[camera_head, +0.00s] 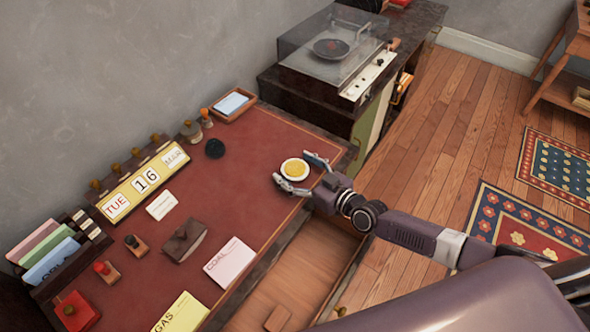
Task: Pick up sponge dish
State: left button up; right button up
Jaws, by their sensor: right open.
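The sponge dish (295,169), a small round white dish with a yellow sponge in it, sits on the red desk top near the desk's right edge. My right gripper (291,166) reaches in from the right. It is open, with one finger on the far side of the dish and one on the near side. I cannot tell whether the fingers touch the dish. My left gripper is not in view.
An open drawer (302,268) juts out below the desk's front edge. A stamp blotter (184,240), a pink card (230,262), a calendar (146,181) and a black round object (215,148) stand left of the dish. A record player (335,50) is behind.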

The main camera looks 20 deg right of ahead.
jog(key=shift+c, duration=0.6)
jog(key=c, duration=1.3)
jog(key=shift+r, duration=0.1)
notch_tip(320, 180, up, 11)
jog(key=p, duration=0.7)
notch_tip(320, 180, up, 9)
jog(key=p, duration=0.1)
send_over(295, 168)
jog(key=s+d+r+n+g+y, duration=0.1)
jog(key=s+r+n+g+y, duration=0.1)
jog(key=s+r, duration=0.3)
jog(key=s+d+r+n+g+y, duration=0.1)
jog(key=s+r+n+g+y, duration=0.1)
jog(key=s, duration=1.1)
notch_tip(295, 168, up, 3)
jog(key=shift+s+f+n+g+y, duration=0.1)
jog(key=shift+s+n+g+y, duration=0.25)
jog(key=shift+n+y, duration=0.55)
